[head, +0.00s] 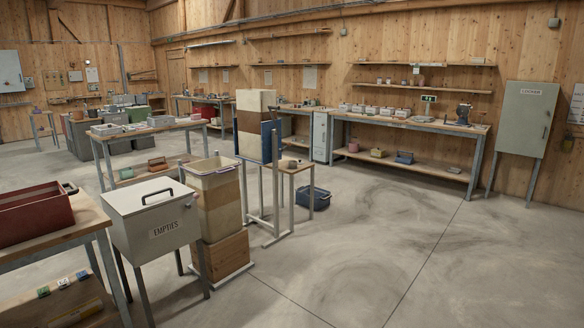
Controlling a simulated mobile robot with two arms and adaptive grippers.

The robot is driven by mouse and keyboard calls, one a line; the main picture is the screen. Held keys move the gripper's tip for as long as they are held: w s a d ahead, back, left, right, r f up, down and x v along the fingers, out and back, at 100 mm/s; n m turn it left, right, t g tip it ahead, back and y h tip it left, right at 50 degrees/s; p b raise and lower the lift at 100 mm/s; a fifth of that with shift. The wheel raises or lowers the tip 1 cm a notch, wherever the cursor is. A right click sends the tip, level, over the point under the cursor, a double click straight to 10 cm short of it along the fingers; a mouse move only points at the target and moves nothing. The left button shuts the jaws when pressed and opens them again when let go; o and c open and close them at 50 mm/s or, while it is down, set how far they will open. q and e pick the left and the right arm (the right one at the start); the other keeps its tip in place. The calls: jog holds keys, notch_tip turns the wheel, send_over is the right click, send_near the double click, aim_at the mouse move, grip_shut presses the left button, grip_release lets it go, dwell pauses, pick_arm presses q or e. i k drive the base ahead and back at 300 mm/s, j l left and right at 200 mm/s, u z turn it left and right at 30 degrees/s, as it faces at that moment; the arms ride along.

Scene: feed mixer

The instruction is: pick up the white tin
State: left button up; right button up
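I cannot make out a white tin for certain. Several small pale containers (373,110) stand in a row on the long back workbench (415,124). They are too small in this view to tell whether one is a white tin. Some small items also sit on the shelf (420,89) above that bench. Neither of my grippers is in view.
A grey box marked EMPTIES (155,222) stands on legs in the left foreground, beside a table with a red crate (33,209). Stacked bins (216,200) stand behind it. A blue crate (313,197) lies on the floor. The floor (400,240) at centre and right is clear.

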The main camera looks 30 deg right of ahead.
aim_at(292, 164)
jog(key=i+l+z, duration=0.8)
jog(key=i, duration=0.6)
jog(key=i+z, duration=0.4)
jog(key=i, duration=0.6)
